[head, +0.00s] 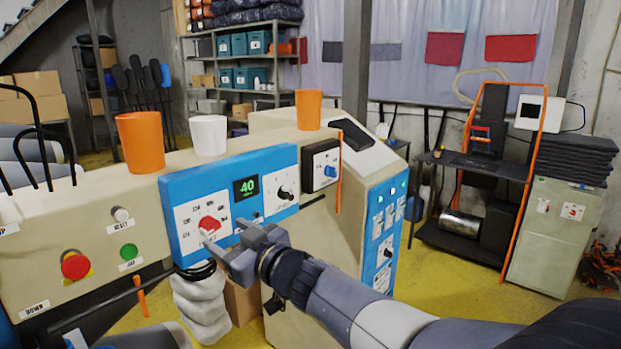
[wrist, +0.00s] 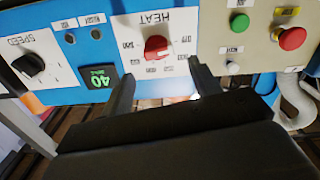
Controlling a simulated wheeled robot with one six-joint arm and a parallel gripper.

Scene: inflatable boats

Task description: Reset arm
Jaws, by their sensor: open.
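My gripper (head: 225,247) is in front of the blue control panel (head: 181,188), just below and beside the red heat knob (head: 209,224). In the wrist view my gripper (wrist: 162,75) is open, with its two dark fingers apart and nothing between them. The red heat knob (wrist: 157,47) shows just beyond the fingertips, a little above the gap. I cannot tell whether a finger touches the panel. My arm reaches in from the lower right of the head view.
A red button (head: 75,265) and a green button (head: 128,251) sit left of the panel. Orange (head: 140,141) and white (head: 208,135) cups stand on the machine top. A grey cabinet (head: 555,235) and an orange-framed stand (head: 470,235) are at right. Yellow floor shows between.

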